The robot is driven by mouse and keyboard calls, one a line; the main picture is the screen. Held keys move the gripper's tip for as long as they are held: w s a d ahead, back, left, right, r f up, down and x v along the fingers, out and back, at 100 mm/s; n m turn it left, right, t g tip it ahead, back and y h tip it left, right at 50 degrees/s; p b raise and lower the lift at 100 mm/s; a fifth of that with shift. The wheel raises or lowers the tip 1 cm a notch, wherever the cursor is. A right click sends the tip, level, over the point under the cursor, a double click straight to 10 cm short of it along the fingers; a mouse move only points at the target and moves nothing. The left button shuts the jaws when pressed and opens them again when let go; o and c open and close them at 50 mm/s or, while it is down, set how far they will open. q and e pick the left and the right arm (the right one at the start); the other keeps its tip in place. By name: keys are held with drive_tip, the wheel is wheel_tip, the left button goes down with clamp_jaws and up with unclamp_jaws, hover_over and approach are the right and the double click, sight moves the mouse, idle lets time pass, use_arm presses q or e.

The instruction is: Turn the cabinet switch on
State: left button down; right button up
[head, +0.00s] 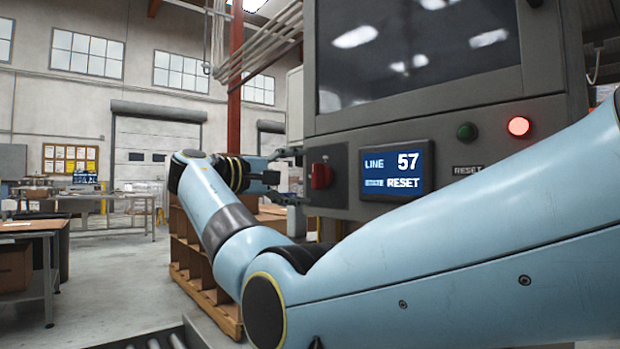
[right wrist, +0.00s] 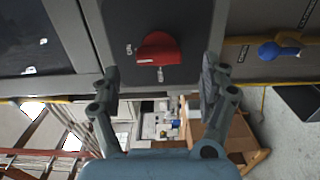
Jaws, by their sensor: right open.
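The cabinet switch is a red knob (head: 321,176) on a dark plate at the left of the grey cabinet front (head: 340,126). In the right wrist view the red knob (right wrist: 158,48) shows large, with small labels beside it that I cannot read surely. My right gripper (head: 300,175) is open just left of the knob in the head view. In the right wrist view its fingers (right wrist: 160,72) stand apart on either side of the knob, with nothing between them that I can see held. Contact with the knob cannot be told. My left gripper is out of view.
Right of the switch, a display (head: 396,171) reads LINE 57 and RESET. A red lamp (head: 518,126) is lit; a green lamp (head: 467,131) looks dark. A blue-handled fitting (right wrist: 280,50) sits beside the switch plate in the wrist view. Wooden shelving (head: 190,252) stands below my forearm.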

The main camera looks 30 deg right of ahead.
drive_tip(key=a, duration=0.7)
drive_tip(key=shift+s+a, duration=0.3)
drive_tip(key=shift+a, duration=0.05)
